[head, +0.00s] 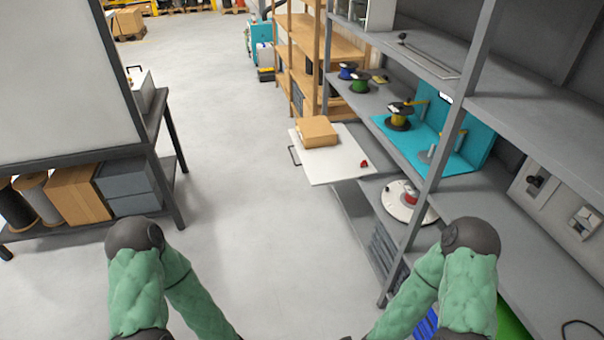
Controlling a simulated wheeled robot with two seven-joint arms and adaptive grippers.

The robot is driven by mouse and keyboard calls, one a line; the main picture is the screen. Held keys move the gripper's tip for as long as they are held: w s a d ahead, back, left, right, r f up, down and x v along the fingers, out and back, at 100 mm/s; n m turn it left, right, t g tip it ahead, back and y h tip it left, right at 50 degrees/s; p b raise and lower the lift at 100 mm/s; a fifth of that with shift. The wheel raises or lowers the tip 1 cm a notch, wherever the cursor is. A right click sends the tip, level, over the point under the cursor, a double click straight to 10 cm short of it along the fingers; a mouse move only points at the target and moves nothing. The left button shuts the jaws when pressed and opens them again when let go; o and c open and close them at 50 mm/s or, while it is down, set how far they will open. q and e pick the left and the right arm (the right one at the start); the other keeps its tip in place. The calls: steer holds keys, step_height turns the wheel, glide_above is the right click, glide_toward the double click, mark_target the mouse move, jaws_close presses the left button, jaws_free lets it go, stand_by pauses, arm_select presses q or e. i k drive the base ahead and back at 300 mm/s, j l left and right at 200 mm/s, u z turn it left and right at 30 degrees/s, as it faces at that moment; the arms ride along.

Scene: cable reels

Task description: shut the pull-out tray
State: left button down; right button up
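The pull-out tray (329,169) is a flat white board standing out from the grey shelf rack on the right into the aisle. A dark handle (294,156) is on its left edge. A cardboard box (318,132) lies on its far part and a small red item (364,164) near its right side. My two green arms reach down to the bottom edge of the head view, well short of the tray. Both grippers are below the picture, so their state is hidden.
The grey rack (463,113) holds several cable reels and a teal stand (460,150). A white round turntable (400,203) with a red reel sits below and right of the tray. A workbench (160,125) is on the left. The floor (235,185) between is clear.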

mark_target(340, 162)
steer(key=i+j+z, duration=0.15)
steer(key=i, duration=0.55)
steer(key=i+j+z, duration=0.15)
steer(key=i+j, duration=0.2)
steer(key=i, duration=0.3)
steer(key=i+j+z, duration=0.2)
steer(key=i+j, duration=0.2)
steer(key=i, duration=0.25)
steer(key=i+j+z, duration=0.15)
steer(key=i+j, duration=0.3)
steer(key=i, duration=0.15)
